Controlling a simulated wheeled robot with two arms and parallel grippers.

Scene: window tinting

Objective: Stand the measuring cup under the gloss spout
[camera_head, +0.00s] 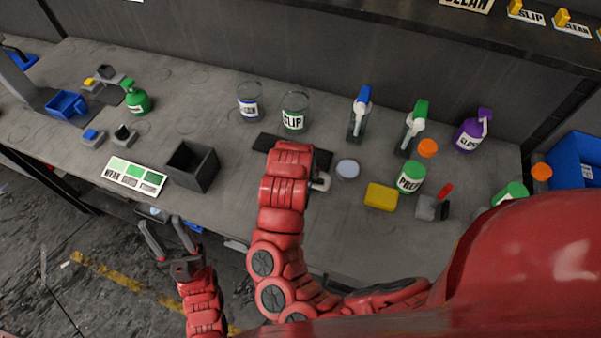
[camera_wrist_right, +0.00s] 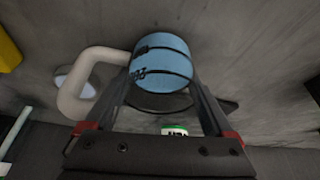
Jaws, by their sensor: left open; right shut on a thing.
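The measuring cup (camera_wrist_right: 163,62) shows in the right wrist view as a light blue cup with dark bands and a pale handle (camera_wrist_right: 76,88). My right gripper (camera_wrist_right: 161,90) is shut on it, one finger on each side. My left gripper (camera_head: 166,230) is open and empty off the table's front edge.
A dark mat (camera_head: 262,143) lies under the right hand. Two labelled beakers (camera_head: 294,110) stand behind.

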